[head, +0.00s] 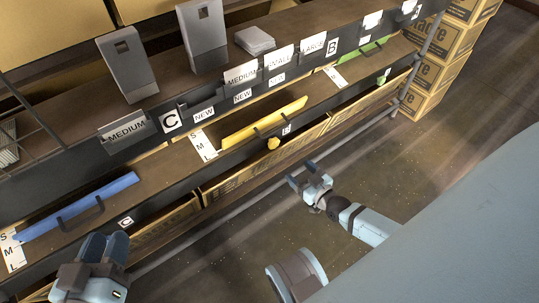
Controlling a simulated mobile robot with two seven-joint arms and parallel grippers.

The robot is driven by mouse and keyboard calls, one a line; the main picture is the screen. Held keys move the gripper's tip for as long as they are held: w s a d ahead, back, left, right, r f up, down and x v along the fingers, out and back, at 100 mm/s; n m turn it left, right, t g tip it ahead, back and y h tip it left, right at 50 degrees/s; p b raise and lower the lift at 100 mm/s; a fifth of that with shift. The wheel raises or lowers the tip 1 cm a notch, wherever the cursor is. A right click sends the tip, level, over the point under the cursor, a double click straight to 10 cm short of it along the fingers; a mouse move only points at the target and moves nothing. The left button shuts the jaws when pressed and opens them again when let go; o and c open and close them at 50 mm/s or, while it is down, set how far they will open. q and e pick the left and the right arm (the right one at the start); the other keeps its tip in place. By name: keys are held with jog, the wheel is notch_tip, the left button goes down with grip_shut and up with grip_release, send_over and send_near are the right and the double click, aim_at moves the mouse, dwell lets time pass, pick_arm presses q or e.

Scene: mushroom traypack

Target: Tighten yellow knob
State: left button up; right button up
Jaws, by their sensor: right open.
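A small yellow knob (273,143) sits on the front edge of the lower shelf, below a yellow divider bar (265,121) with a dark handle. My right gripper (307,180) is open and empty, below and to the right of the knob and apart from it. My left gripper (104,249) is at the lower left, near the shelf front below the blue bar. Its fingers look close together, and I cannot tell whether they are open or shut.
A blue bar (84,203) lies on the shelf at left and a green bar (361,56) at upper right. Label cards and grey dispensers (127,64) stand on the upper shelf. A metal rail (345,139) runs below the shelf. Cardboard boxes (438,68) are stacked at right.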

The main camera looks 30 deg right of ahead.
aim_at(275, 145)
jog(key=shift+h, duration=0.3)
jog(key=w+b, duration=0.2)
jog(key=w, duration=0.3)
jog(key=w+f+b, duration=0.1)
jog(key=w+b, duration=0.1)
jog(key=w, duration=0.2)
jog(key=w+f+b, duration=0.1)
jog(key=w+b, duration=0.1)
jog(key=w, duration=0.3)
jog(key=shift+w+d+f, duration=0.1)
jog(key=shift+w+d, duration=0.15)
jog(key=shift+w, duration=0.05)
jog(key=shift+w+b, duration=0.2)
jog(key=shift+b, duration=0.1)
jog(key=shift+w, duration=0.15)
pick_arm(q)
jog(key=w+m+t, duration=0.1)
jog(key=m, duration=0.1)
jog(key=w+a+m+t+h, duration=0.1)
jog(key=w, duration=0.1)
jog(key=shift+a+m, duration=0.2)
jog(key=shift+m, duration=0.2)
pick_arm(e)
jog(key=c, duration=0.9)
